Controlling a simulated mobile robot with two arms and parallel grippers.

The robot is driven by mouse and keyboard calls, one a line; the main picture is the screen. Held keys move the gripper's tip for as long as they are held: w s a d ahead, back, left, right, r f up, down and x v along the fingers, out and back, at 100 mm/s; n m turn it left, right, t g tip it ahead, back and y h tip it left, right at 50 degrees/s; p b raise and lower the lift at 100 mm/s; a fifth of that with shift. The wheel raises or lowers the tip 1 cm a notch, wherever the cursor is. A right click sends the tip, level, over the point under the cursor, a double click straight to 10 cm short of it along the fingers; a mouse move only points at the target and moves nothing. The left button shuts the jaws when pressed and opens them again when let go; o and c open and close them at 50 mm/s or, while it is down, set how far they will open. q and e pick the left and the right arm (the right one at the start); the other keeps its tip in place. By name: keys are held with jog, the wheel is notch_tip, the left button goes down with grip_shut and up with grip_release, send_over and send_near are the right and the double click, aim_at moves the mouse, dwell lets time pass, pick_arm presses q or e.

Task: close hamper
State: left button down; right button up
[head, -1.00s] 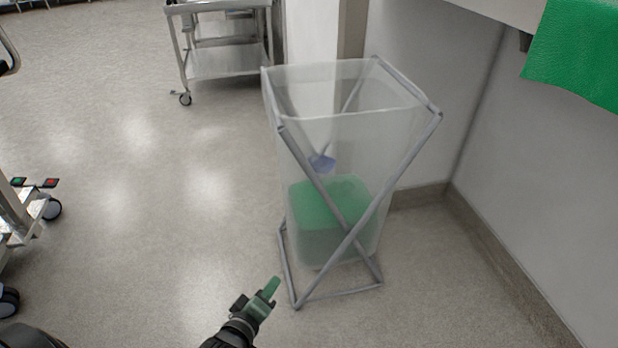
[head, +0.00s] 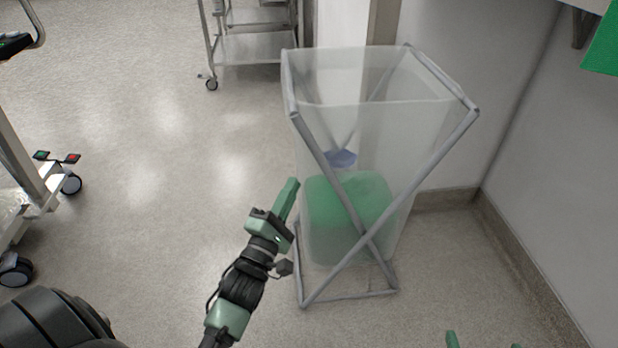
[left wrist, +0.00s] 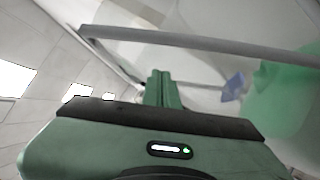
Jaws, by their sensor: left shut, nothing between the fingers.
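The hamper is a translucent bag (head: 400,125) on a grey tube frame (head: 365,235) with crossed legs, standing upright on the floor with its top open. A green bundle (head: 350,208) and a small blue item (head: 340,158) show through the bag. My left gripper (head: 291,188) is shut and empty, pointing up at the hamper's left side; I cannot tell whether it touches. In the left wrist view its fingers (left wrist: 158,88) lie below a grey frame bar (left wrist: 200,42). My right gripper's two green fingertips (head: 483,343) show apart at the bottom edge.
A metal cart (head: 250,47) stands behind the hamper, and another wheeled stand (head: 25,185) is at the left. A wall (head: 555,150) is close on the right, with a green cloth (head: 605,45) at the upper right. The floor left of the hamper is clear.

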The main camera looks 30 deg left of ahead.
aim_at(309, 175)
pick_arm(q)
jog(key=shift+w+d+r+b, duration=0.1)
jog(key=shift+w+d+r, duration=0.3)
jog(key=shift+w, duration=0.25)
jog(key=shift+w+d+r+b, duration=0.15)
jog(key=shift+w+d+r, duration=0.2)
jog(key=shift+w, duration=0.35)
jog(key=shift+w+d+r+b, duration=0.1)
jog(key=shift+w+d+r, duration=0.2)
jog(key=shift+w+d, duration=0.25)
pick_arm(e)
jog(key=shift+w+a+r+t+y, duration=0.2)
jog(key=shift+w+a+r+t, duration=0.1)
jog(key=shift+w+r+t, duration=0.5)
jog(key=shift+w+a+r+t+y, duration=0.25)
jog(key=shift+w+r+t, duration=0.2)
jog(key=shift+r, duration=0.65)
pick_arm(q)
jog(key=shift+w+a, duration=0.1)
jog(key=shift+w, duration=0.05)
pick_arm(e)
jog(key=shift+f, duration=0.1)
